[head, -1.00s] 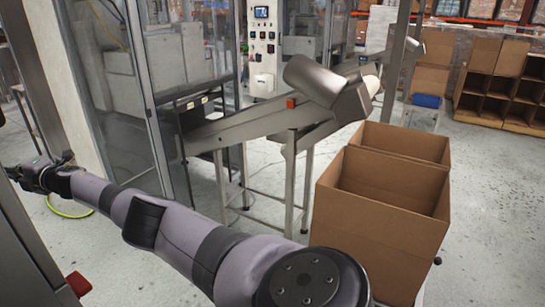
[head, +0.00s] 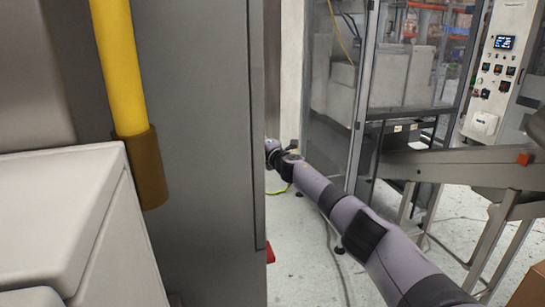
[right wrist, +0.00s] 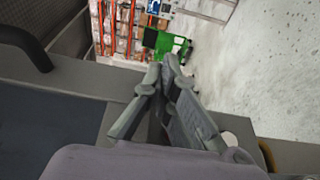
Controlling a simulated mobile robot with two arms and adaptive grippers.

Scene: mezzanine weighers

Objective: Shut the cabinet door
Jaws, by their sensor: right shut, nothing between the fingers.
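A tall grey panel (head: 205,150), which looks like the cabinet or its door, fills the left-centre of the head view. I cannot tell how far the door stands open. My right arm reaches in from the lower right, and its far end meets the panel's right edge, where the gripper is hidden. In the right wrist view my right gripper (right wrist: 168,68) is shut and empty, its fingertips together. Its fingers overlap a grey ledge in the picture; contact cannot be told. A black handle (right wrist: 24,46) lies to their left. My left gripper is not in view.
A yellow post (head: 120,65) with a brown sleeve and a white box (head: 60,220) stand at the left. A glass-walled machine (head: 395,80) and a metal chute (head: 460,165) stand at the right. A green cart (right wrist: 165,45) is beyond the gripper.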

